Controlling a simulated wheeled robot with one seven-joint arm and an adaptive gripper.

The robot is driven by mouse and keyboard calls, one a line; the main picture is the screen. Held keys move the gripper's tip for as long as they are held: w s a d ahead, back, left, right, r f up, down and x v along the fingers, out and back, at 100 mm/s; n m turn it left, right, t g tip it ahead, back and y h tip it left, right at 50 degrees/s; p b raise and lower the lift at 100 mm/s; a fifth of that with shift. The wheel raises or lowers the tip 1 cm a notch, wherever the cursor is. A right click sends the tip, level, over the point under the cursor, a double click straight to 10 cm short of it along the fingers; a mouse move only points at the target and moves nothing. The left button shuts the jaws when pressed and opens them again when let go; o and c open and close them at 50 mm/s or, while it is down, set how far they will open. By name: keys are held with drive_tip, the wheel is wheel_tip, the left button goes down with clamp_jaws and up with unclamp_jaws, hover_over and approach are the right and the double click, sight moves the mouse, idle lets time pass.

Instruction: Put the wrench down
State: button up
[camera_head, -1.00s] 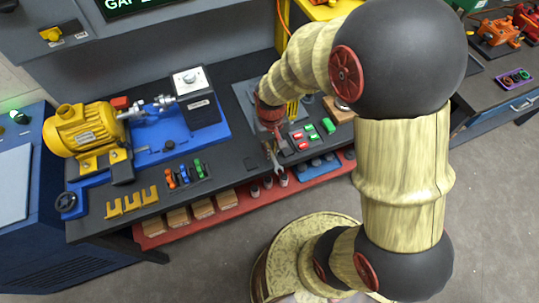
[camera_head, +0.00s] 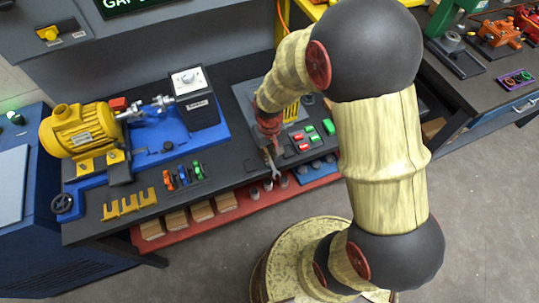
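The wrench (camera_head: 273,168) is small and grey, with an open jaw at its lower end. It hangs below my gripper (camera_head: 268,146) at the front edge of the black workbench (camera_head: 225,150). The red-and-dark gripper appears shut on the wrench's upper part. The fingers are small here, and the exact grip is partly hidden. I cannot tell whether the wrench touches the bench edge.
A yellow motor (camera_head: 78,130) on a blue base is at left, with small coloured tools (camera_head: 183,175) in front. A red lower shelf (camera_head: 240,207) holds boxes and cups.

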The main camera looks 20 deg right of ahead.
drive_tip(key=o, duration=0.4)
drive_tip(key=shift+r, duration=0.15)
drive_tip(key=s+r+t+p, duration=0.2)
drive_tip(key=s+r+p, duration=0.1)
drive_tip(key=r, duration=2.1)
drive_tip(key=s+r+t, duration=0.3)
drive_tip(key=s+r, duration=0.6)
drive_tip(key=s, duration=0.1)
drive_tip(key=shift+s+r+t, duration=0.25)
drive_tip(key=shift+r+t, duration=0.05)
drive_tip(key=shift+t, duration=0.1)
drive_tip(key=shift+f+b, duration=0.75)
drive_tip(key=shift+f, duration=0.05)
